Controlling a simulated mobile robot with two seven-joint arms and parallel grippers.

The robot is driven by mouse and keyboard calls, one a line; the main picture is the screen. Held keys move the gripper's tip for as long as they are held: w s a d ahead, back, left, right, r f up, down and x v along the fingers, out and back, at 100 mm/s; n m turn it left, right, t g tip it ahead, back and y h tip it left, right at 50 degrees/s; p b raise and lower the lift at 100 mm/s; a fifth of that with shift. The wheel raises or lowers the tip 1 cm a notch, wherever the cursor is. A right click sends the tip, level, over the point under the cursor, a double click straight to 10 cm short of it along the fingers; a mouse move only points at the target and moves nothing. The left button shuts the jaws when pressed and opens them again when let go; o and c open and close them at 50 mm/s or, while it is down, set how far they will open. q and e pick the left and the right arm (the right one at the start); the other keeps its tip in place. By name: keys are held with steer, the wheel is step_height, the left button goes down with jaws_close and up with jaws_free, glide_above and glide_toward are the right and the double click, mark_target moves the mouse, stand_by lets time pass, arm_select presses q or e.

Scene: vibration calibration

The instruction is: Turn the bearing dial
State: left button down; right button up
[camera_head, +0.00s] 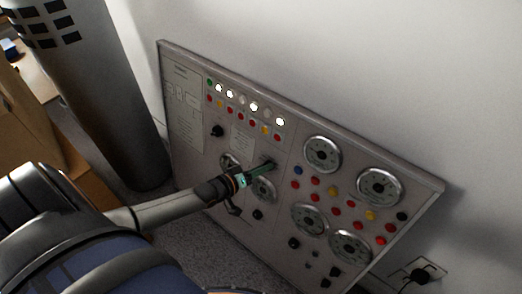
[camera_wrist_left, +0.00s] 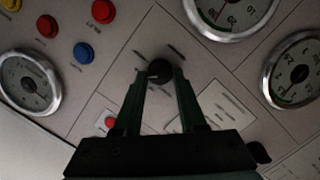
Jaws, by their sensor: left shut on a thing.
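A grey control panel (camera_head: 180,150) stands against the wall. The bearing dial (camera_wrist_left: 159,67) appears to be the small black knob with tick marks around it in the left wrist view; I can read no label that names it. My left gripper (camera_wrist_left: 160,78) has its two green fingers on either side of this knob and is shut on it. In the head view my left gripper (camera_head: 269,166) reaches the panel's middle from the left, and its fingertips hide the knob. My right gripper is not in view.
Round gauges (camera_head: 322,154) and coloured buttons (camera_head: 333,190) cover the panel's right part. Lit lamps (camera_head: 230,94) line its top left. Another black knob (camera_head: 217,131) is up and left of my gripper. A dark grey cylinder (camera_head: 95,95) stands left. A wall socket (camera_head: 420,275) is lower right.

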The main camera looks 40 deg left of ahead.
arm_select(q)
steer(key=shift+d+r+m+y+p, duration=0.1)
steer(key=shift+m+y+p, duration=0.25)
steer(key=shift+m+p, duration=0.75)
steer(key=shift+d+f+m+y+p, duration=0.1)
steer(key=shift+m+y+p, duration=0.45)
steer(key=shift+m, duration=0.95)
steer(key=shift+d+r+m+y+p, duration=0.1)
steer(key=shift+m+y+p, duration=0.1)
steer(key=shift+m+p, duration=0.95)
steer(key=shift+c, duration=2.4)
jaws_free()
